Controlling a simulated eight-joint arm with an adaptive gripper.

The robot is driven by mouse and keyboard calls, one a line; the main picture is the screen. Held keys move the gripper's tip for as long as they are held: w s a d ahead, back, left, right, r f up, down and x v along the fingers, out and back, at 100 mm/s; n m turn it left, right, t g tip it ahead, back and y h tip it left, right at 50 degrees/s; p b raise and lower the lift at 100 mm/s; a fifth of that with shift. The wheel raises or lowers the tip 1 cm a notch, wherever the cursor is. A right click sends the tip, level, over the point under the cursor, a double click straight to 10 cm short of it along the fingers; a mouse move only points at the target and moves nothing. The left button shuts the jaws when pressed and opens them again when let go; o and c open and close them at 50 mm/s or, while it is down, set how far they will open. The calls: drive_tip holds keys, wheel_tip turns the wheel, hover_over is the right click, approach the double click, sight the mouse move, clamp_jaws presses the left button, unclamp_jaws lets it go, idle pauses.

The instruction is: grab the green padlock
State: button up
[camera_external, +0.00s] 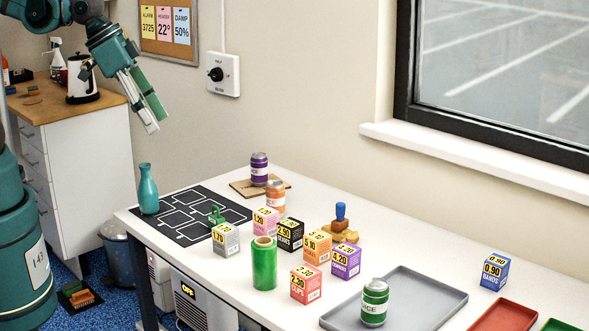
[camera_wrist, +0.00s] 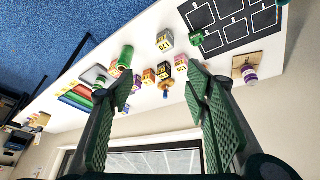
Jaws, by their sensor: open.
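The green padlock (camera_external: 216,215) is small and sits on the right part of a black mat with white outlines (camera_external: 160,224), behind the grey 1.70 box. In the wrist view the padlock (camera_wrist: 197,38) shows near the top, at the mat's edge. My gripper (camera_external: 155,119) is open and empty, high above the table's far left end, up and to the left of the padlock. In the wrist view its two fingers (camera_wrist: 162,82) are wide apart with nothing between them.
A teal vase (camera_external: 148,190) stands on the mat's left corner. Several price boxes, including the grey one (camera_external: 226,240), an orange can (camera_external: 276,196) and a green cylinder (camera_external: 264,264) crowd the padlock's right side. A purple can (camera_external: 259,169) stands behind. A grey tray (camera_external: 425,292) lies farther right.

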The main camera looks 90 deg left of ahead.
drive_tip(key=w+a+f+n+g+b, duration=0.2)
drive_tip(key=w+a+f+n+g, duration=0.1)
drive_tip(key=w+a+f, duration=0.65)
drive_tip(key=n+g+b, duration=0.2)
drive_tip(key=n, duration=0.1)
hover_over(216, 216)
drive_tip(key=f, duration=1.3)
drive_tip(key=shift+d+f, duration=0.3)
drive_tip(key=shift+d, duration=0.1)
drive_tip(key=shift+a+f, duration=0.25)
drive_tip(key=shift+f, duration=0.4)
drive_tip(key=shift+f, duration=0.1)
drive_tip(key=shift+f, duration=1.2)
drive_tip(key=shift+a+f+b, duration=0.1)
drive_tip(key=shift+f+b, duration=0.4)
drive_tip(key=shift+f, duration=2.05)
